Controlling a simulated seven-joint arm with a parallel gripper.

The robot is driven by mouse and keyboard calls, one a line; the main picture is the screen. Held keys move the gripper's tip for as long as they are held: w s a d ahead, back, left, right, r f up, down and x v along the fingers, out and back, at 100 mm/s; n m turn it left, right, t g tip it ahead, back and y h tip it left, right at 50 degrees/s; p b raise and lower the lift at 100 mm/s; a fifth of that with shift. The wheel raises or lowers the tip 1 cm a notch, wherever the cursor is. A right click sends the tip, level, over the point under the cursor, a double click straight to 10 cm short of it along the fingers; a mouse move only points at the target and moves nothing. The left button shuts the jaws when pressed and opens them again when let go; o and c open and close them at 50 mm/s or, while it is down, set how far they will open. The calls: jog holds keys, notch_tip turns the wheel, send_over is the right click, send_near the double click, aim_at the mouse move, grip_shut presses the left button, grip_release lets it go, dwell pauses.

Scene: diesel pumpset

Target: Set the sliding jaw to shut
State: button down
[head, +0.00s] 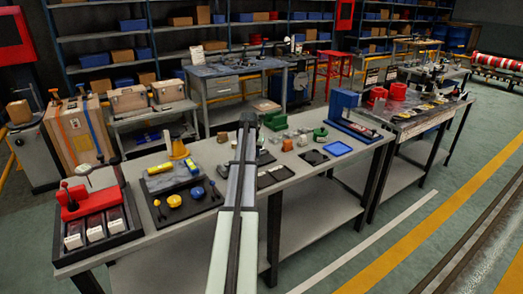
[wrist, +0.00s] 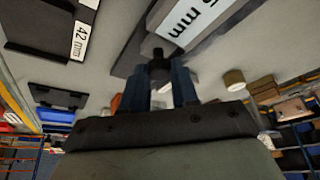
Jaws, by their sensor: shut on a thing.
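In the wrist view, my gripper (wrist: 168,85) has its two blue fingers close together on a small dark knob (wrist: 160,46). The knob stands by a long dark and grey piece with a label ending in "mm" (wrist: 188,22), likely the sliding jaw's gauge, though I cannot tell which part slides. How far the jaw stands open is not clear. A dark piece with a white "42 mm" label (wrist: 82,36) lies at the upper left. In the head view, my arm covers the gauge and my fingertips cannot be made out.
In the wrist view, a tan cylinder (wrist: 234,80) stands right of my fingers.

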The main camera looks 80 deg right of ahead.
jog(key=w+a, duration=0.2)
jog(key=shift+w+a, duration=0.35)
jog(key=shift+w, duration=0.05)
jog(key=c, duration=0.9)
grip_release()
jog(key=v, duration=1.3)
jog(key=shift+a+r, duration=0.2)
jog(key=shift+r, duration=0.1)
